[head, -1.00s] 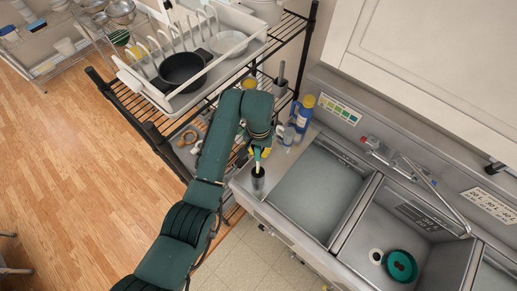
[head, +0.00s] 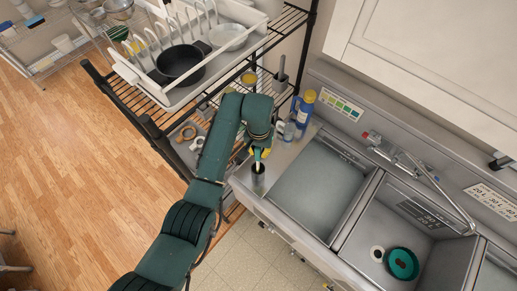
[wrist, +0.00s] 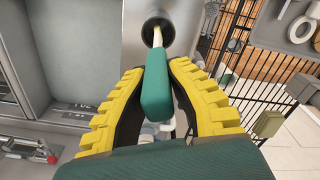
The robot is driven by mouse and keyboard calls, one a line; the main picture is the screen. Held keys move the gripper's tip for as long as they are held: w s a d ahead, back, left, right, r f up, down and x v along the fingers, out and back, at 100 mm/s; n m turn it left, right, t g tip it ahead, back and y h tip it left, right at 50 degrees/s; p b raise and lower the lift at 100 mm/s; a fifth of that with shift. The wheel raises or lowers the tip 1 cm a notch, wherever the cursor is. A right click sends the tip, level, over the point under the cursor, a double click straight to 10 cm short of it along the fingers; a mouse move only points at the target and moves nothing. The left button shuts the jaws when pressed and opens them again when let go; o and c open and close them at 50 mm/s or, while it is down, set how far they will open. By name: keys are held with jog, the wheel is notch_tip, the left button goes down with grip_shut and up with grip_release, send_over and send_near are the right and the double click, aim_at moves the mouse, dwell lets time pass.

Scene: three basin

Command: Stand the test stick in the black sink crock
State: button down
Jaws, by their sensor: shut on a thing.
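The test stick (wrist: 156,84) has a green handle and a pale shaft. My gripper (head: 260,152) is shut on its handle, with the yellow-padded fingers (wrist: 160,95) on both sides of it. The black sink crock (head: 258,184) stands on the left end of the steel counter, directly under my gripper. In the wrist view the crock's round dark mouth (wrist: 165,24) is at the top, and the stick's shaft points into it with its tip inside the rim. How deep the tip sits is hard to tell.
A blue bottle (head: 305,107) and a clear container (head: 289,131) stand on the counter behind my gripper. Sink basins (head: 318,190) lie to the right, one holding a green round thing (head: 402,264). A wire rack with a black pan (head: 181,63) is behind left.

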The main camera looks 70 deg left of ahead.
jog(key=shift+f+b, duration=1.05)
jog(key=shift+f, duration=1.1)
jog(key=c, duration=1.1)
grip_release()
notch_tip(320, 180, up, 3)
jog(key=p, duration=0.3)
jog(key=shift+r, duration=0.15)
notch_tip(320, 180, up, 12)
jog(key=shift+f, duration=0.1)
